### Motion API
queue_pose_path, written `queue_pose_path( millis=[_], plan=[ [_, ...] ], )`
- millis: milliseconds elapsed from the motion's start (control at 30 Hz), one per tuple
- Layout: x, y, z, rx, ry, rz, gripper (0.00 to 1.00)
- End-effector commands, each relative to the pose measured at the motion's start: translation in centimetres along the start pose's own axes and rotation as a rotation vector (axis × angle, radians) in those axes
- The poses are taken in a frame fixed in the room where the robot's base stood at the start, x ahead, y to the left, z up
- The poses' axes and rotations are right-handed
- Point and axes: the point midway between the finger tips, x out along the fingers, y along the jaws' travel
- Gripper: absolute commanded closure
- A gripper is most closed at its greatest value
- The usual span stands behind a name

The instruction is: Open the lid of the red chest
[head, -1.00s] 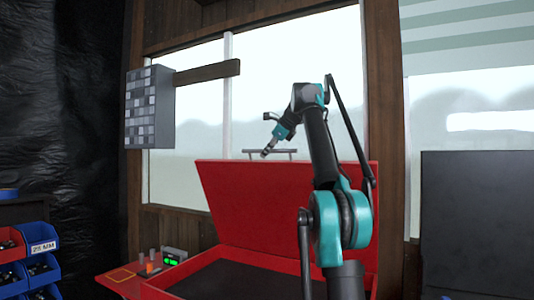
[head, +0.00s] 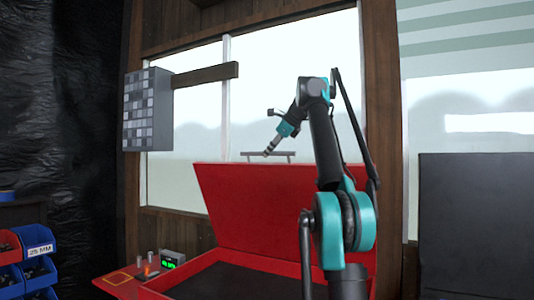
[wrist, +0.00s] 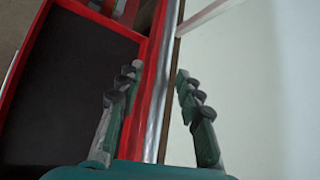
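The lid (head: 275,205) of the red chest (head: 195,278) stands raised, tilted back above the open body with its dark interior. A grey bar handle (head: 282,154) runs along the lid's top edge. My gripper (head: 267,152) is at the left part of this handle, pointing down and left. In the wrist view my gripper (wrist: 155,85) has its two fingers apart. The silver handle bar (wrist: 158,110) shows between them, with a gap on the right; whether either finger touches it I cannot tell. The dark interior (wrist: 70,95) lies to the left.
A small device with a green display (head: 172,260) and several small posts stand on a red side shelf (head: 118,284). A grey drawer cabinet (head: 147,108) hangs by a wooden beam. Blue bins (head: 40,270) are at left, a dark panel (head: 476,225) at right. Windows lie behind the lid.

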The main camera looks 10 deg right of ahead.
Motion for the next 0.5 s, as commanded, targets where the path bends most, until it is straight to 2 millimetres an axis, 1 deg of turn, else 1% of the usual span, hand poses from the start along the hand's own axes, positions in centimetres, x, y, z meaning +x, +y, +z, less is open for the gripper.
queue_pose_path(
  millis=[167,500],
  plan=[
    [-1.4,0.7,-1.0,0.002,0.001,-0.001,0.64],
    [-5.8,2.7,-3.9,0.002,0.002,-0.002,0.64]
  ],
)
